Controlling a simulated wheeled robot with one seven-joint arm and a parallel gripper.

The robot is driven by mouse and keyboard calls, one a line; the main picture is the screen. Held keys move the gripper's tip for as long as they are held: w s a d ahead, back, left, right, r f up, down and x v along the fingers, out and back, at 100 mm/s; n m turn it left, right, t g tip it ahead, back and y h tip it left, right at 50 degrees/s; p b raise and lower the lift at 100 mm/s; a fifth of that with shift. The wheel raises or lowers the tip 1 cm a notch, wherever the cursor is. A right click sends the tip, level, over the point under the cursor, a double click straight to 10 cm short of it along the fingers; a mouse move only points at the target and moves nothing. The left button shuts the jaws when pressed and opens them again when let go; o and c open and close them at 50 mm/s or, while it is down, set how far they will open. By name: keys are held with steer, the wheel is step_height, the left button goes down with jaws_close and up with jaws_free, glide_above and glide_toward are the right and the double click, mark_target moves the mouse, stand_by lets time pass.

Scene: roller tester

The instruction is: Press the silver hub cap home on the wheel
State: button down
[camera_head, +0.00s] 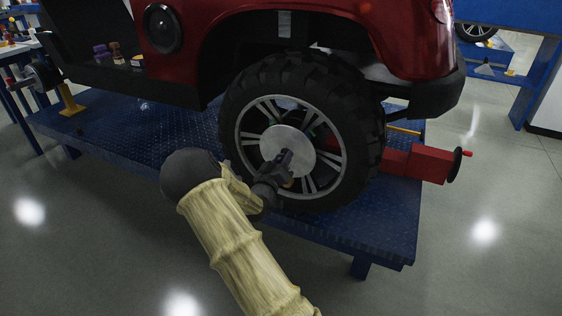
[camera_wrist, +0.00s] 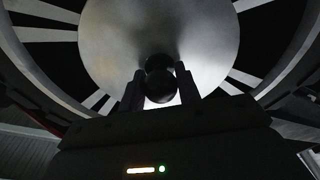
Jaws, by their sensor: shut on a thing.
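The silver hub cap (camera_head: 276,140) is a round plate over the middle of the wheel (camera_head: 357,140), a black tyre with a silver spoked rim. In the wrist view the hub cap (camera_wrist: 115,38) fills the upper middle, with rim spokes showing around it. A dark round knob (camera_wrist: 159,86) stands out from its face. My gripper (camera_head: 284,160) reaches the cap from the lower left. In the wrist view my gripper (camera_wrist: 160,88) has one finger on each side of the knob and is shut on it. I cannot tell whether a gap remains between cap and wheel.
The wheel is on a red vehicle (camera_head: 420,40) above a blue platform (camera_head: 150,125). A red device with a black handwheel (camera_head: 430,163) sits at the platform's right. The grey floor (camera_head: 480,235) in front is clear.

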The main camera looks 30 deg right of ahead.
steer(key=shift+w+d, duration=0.1)
steer(key=shift+d, duration=0.15)
steer(key=c, duration=0.9)
jaws_free()
steer(key=shift+a, duration=0.15)
steer(key=p+v, duration=0.3)
steer(key=v, duration=1.4)
steer(key=shift+p, duration=0.35)
steer(key=shift+f, duration=0.1)
